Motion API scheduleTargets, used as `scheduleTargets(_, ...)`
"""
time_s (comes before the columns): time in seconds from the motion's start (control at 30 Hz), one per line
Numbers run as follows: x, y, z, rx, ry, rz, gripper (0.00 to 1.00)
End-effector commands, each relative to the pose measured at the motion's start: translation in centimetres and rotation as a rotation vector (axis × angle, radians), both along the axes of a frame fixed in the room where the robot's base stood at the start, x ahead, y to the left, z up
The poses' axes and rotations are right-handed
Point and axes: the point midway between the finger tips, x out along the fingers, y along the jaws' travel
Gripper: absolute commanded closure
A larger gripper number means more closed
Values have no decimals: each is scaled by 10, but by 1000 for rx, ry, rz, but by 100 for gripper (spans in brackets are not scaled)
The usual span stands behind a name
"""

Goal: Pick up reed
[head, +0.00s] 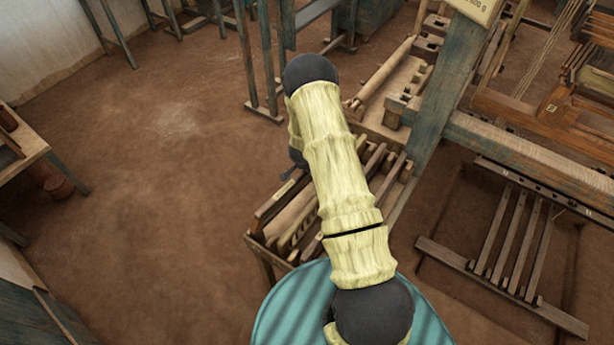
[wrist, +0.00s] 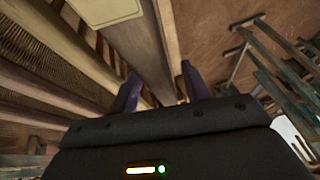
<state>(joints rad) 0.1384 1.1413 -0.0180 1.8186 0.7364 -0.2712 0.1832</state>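In the wrist view, comb-like panels with fine teeth in wooden frames, which look like reeds (wrist: 75,62), stand side by side at the left. A long brown wooden bar (wrist: 150,50) with a pale label plate (wrist: 104,10) runs between the fingers of my gripper (wrist: 160,88). The fingers are apart, one on each side of the bar, with visible gaps. I cannot tell whether this bar belongs to a reed. In the head view, a wooden rack (head: 262,246) holds several long slatted pieces (head: 292,210). My arm covers part of the rack and most of my gripper.
A blue-grey loom post (head: 447,85) and beam stand just right of the rack. A slatted wooden frame (head: 510,245) is low at the right. A bench (head: 22,150) is at the far left. The brown floor (head: 160,200) between is clear.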

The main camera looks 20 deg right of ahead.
Motion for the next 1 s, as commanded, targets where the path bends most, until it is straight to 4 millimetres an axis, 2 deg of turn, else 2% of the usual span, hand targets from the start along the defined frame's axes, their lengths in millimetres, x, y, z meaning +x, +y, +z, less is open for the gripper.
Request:
scheduleTargets(0.03,0,0,0,0,-1,1,63)
scheduleTargets(0.2,0,1,0,0,0,2,96)
scheduleTargets(0.23,0,1,0,0,0,2,100)
scheduleTargets(0.73,1,0,6,-1,-2,-1,100)
scheduleTargets(0.87,1,-1,20,-2,-3,-1,100)
scheduleTargets(1.0,1,-1,44,-1,-4,-3,100)
